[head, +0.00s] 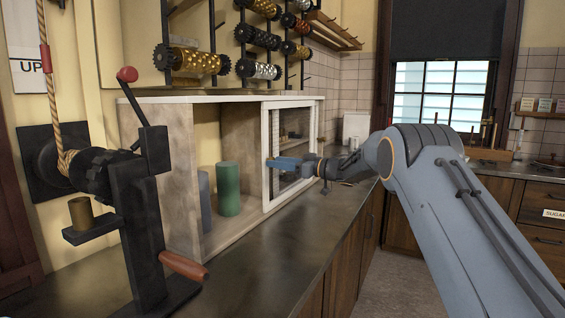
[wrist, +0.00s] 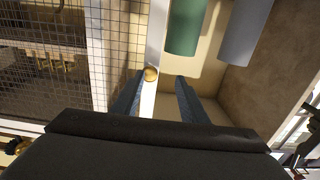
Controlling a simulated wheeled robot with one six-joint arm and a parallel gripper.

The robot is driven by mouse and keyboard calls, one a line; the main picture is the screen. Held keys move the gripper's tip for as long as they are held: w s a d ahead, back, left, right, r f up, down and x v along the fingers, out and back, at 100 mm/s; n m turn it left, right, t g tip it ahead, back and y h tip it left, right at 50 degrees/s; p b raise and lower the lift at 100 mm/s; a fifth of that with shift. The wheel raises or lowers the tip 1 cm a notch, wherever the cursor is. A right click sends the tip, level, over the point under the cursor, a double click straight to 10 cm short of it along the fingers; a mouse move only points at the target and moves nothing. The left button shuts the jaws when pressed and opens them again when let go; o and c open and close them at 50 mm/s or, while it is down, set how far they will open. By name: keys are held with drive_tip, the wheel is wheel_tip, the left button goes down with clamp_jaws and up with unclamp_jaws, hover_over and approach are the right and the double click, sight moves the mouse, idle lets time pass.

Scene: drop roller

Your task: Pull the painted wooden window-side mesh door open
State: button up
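The white-framed mesh door (head: 267,192) covers the right, window-side half of a wooden cabinet and looks shut. Its mesh and white stile (wrist: 156,35) show in the wrist view. A small brass knob (wrist: 151,74) sits on that stile. My gripper (head: 270,163) is at the door's left stile in the head view and hides the knob there. In the wrist view my gripper (wrist: 160,76) has its two blue fingers apart. The knob appears between the fingertips, closer to the left one. Whether a finger touches it, I cannot tell.
The cabinet's left half is open, with a green cylinder (head: 228,189) and a grey-blue one (head: 204,201) inside. A black crank stand (head: 140,220) with a red-handled lever stands left on the dark counter (head: 290,232). The counter before the door is mostly clear. Patterned rollers (head: 190,62) hang above.

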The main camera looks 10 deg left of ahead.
drive_tip(key=p+v, duration=0.3)
drive_tip(key=v, duration=0.5)
drive_tip(key=shift+w+d, duration=0.2)
drive_tip(key=shift+d, duration=0.25)
drive_tip(key=shift+f, duration=0.1)
drive_tip(key=shift+d, duration=0.15)
idle(0.3)
drive_tip(key=b+v, duration=0.1)
drive_tip(key=v, duration=0.6)
drive_tip(key=shift+s+d, duration=0.15)
drive_tip(key=shift+d, duration=0.1)
